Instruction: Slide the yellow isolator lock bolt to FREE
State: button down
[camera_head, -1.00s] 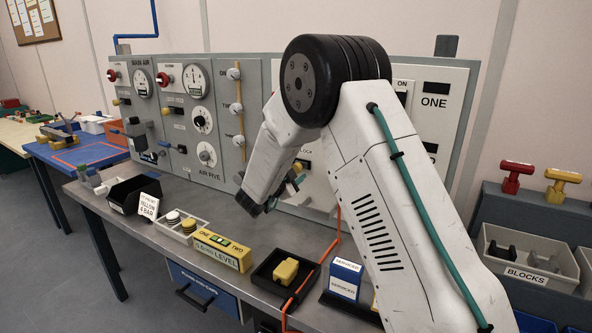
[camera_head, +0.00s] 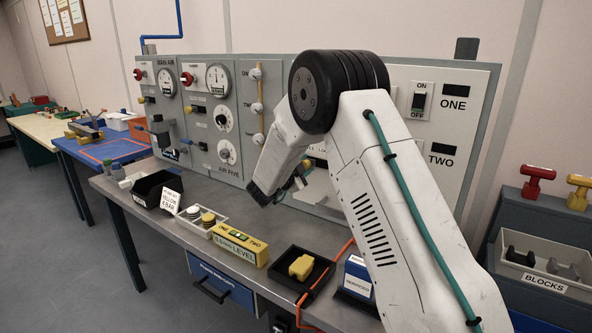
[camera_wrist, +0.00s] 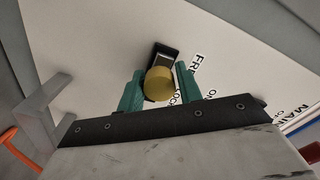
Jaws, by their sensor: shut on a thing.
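The yellow isolator lock bolt (camera_wrist: 160,84) shows as a round knob in the wrist view. It stands in a short dark slot (camera_wrist: 163,53) on a pale panel. A FREE label (camera_wrist: 196,66) is beside the slot's upper part in that picture, and a LOCK label (camera_wrist: 180,96) is lower, close to the knob. The visible free part of the slot lies above the knob. My gripper (camera_wrist: 158,90) has its green fingers on either side of the knob, shut on it. In the head view my arm hides the bolt and most of the gripper.
The bench (camera_head: 160,217) below carries a yellow level box (camera_head: 240,243), a black tray (camera_head: 316,282) with a yellow block, and a pale tray of discs. An orange cable (camera_head: 343,252) runs over the bench. A blocks bin (camera_head: 541,272) stands at the right.

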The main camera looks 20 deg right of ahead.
jog(key=shift+w+a, duration=0.1)
jog(key=c, duration=1.1)
grip_release()
jog(key=shift+w+a, duration=0.1)
jog(key=shift+o, duration=0.2)
jog(key=v, duration=0.7)
jog(key=shift+s+a, duration=0.25)
jog(key=shift+a, duration=0.05)
